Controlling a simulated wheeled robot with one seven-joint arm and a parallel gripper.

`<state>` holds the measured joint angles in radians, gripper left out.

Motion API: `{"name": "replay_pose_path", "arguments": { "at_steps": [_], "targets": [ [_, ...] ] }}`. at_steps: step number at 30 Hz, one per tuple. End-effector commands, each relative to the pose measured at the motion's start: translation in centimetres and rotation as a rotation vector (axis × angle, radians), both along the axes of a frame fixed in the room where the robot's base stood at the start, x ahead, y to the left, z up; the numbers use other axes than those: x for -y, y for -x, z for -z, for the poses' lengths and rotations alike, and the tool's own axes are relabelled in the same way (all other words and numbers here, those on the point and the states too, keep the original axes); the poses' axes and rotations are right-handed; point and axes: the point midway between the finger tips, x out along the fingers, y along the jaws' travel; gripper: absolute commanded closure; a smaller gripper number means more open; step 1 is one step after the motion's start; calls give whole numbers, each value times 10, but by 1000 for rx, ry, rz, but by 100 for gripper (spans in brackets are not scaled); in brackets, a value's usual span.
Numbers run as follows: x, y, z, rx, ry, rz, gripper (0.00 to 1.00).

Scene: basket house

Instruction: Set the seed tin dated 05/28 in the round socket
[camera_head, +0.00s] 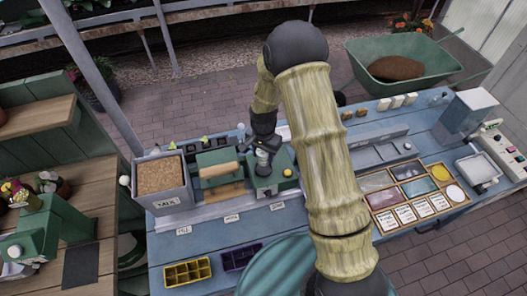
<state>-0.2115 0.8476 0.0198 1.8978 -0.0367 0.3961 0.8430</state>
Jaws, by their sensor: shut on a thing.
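My gripper (265,146) is over the blue bench, just left of my bamboo-like arm. It is shut on a small grey, glassy-looking thing, which I take to be a seed tin (263,158); no date is readable. The tin is at the top of a green box (262,184) with a yellow knob (288,172). I cannot tell whether the tin touches the box or sits in an opening. No round socket can be made out clearly.
A bin of brown soil (160,200) and a green device with a wooden roller (219,170) stand to the left. A wooden tray with coloured compartments (448,204) lies right of my arm. Yellow (188,284) and purple (241,267) seed trays are at the front.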

Motion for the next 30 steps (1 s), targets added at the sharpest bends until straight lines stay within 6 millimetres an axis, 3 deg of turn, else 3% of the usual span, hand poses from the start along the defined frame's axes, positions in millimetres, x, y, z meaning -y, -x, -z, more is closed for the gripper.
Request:
{"name": "replay_pose_path", "arguments": {
  "at_steps": [12,30],
  "targets": [
    [0,0,42,1,-1,1,79],
    [0,0,45,0,0,1,79]
  ]
}}
